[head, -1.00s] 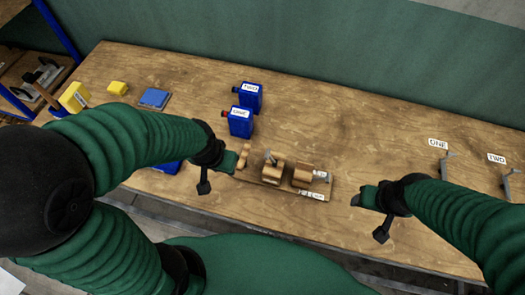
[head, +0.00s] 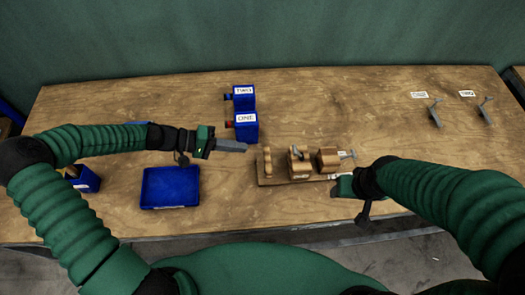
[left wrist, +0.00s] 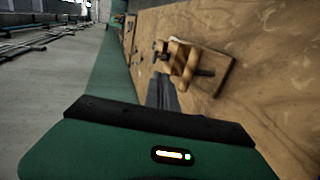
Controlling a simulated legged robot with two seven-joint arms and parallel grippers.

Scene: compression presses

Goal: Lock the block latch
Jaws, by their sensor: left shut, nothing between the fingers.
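The wooden block latch (head: 266,182) sits on the bench in the middle of the head view. It has a thin board, an upright peg-like piece at the left, a middle block with a metal piece, and a right block with a metal rod. It also shows in the left wrist view (left wrist: 188,60), ahead of the gripper. My left gripper (head: 240,147) is shut and empty, a little left of the latch's left end. Its fingers also show in the left wrist view (left wrist: 161,95). My right gripper (head: 344,185) is by the board's right end; its fingers are unclear, and I cannot tell whether it touches.
Blue containers labelled ONE (head: 246,127) and TWO (head: 243,98) stand behind the left gripper. A blue tray (head: 170,188) lies at the front left. Grey metal tools (head: 436,114) lie by labels at the back right. The bench behind the latch is clear.

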